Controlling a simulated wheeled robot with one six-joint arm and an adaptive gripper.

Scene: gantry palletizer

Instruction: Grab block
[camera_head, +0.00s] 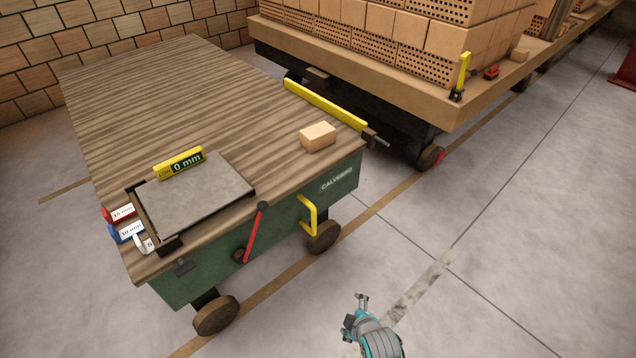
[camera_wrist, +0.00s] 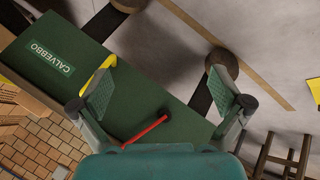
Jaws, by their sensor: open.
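A small tan block (camera_head: 318,137) lies on the wooden top of the green cart (camera_head: 222,80), near its right front corner. The block does not show clearly in the wrist view. My gripper (camera_head: 356,312) is at the bottom of the head view, over the floor and well apart from the block, in front of the cart. In the wrist view my gripper (camera_wrist: 160,92) has its two fingers spread wide with nothing between them. Behind them is the cart's green side (camera_wrist: 130,75).
A grey plate with a yellow "0 mm" gauge (camera_head: 180,164) sits on the cart. A red lever (camera_head: 255,232) and yellow handle (camera_head: 310,213) stick out at its front. A yellow bar (camera_head: 325,104) edges the top. A brick-loaded wagon (camera_head: 360,72) stands behind.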

